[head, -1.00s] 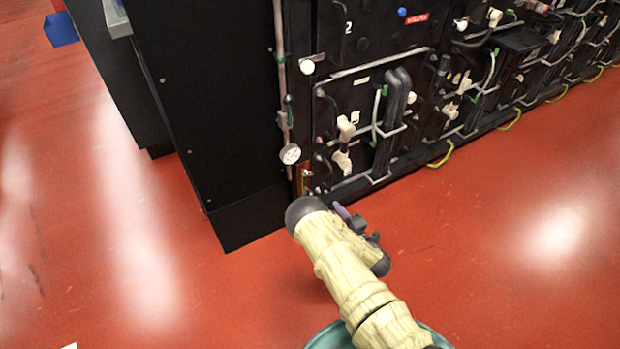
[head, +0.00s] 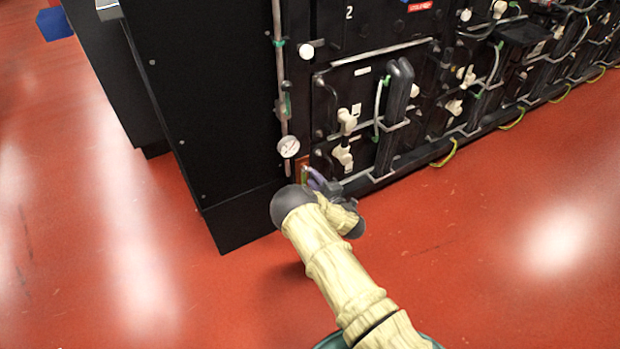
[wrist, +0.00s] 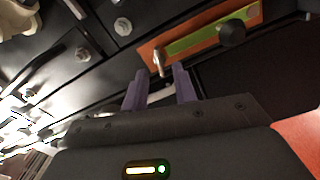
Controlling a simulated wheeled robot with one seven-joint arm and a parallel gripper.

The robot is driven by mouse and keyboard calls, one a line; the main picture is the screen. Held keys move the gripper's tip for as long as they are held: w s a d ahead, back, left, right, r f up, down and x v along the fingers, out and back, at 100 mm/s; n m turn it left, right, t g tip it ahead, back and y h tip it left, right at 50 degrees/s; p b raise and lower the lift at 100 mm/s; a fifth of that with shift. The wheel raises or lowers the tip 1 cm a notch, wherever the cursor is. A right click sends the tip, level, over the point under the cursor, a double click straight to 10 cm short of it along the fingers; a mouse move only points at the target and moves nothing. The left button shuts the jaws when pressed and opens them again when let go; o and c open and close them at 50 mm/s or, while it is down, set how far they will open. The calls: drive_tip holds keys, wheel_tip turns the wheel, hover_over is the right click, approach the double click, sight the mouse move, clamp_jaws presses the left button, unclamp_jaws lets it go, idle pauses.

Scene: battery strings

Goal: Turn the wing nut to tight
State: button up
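In the wrist view, a small pale metal piece that looks like the wing nut (wrist: 158,62) stands up from the left end of an orange plate (wrist: 150,47). A green strip (wrist: 210,38) and a round black knob (wrist: 232,33) are on the same plate. My gripper (wrist: 161,73) has two purple fingers, apart, with the metal piece in line with the gap, at or just beyond the tips. I cannot tell whether they touch it. In the head view my gripper (head: 316,178) is low at the rack's corner, by the plate (head: 302,165), mostly hiding the nut.
A round gauge (head: 288,146) hangs on a pipe just above my gripper. Pale valve-like fittings (head: 345,120) and black hoses (head: 400,100) stick out of the rack to the right. A black cabinet (head: 200,110) stands left. The red floor (head: 480,250) in front is clear.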

sight(307, 170)
drive_tip(key=shift+b+x, duration=0.65)
drive_tip(key=shift+x, duration=1.3)
clamp_jaws()
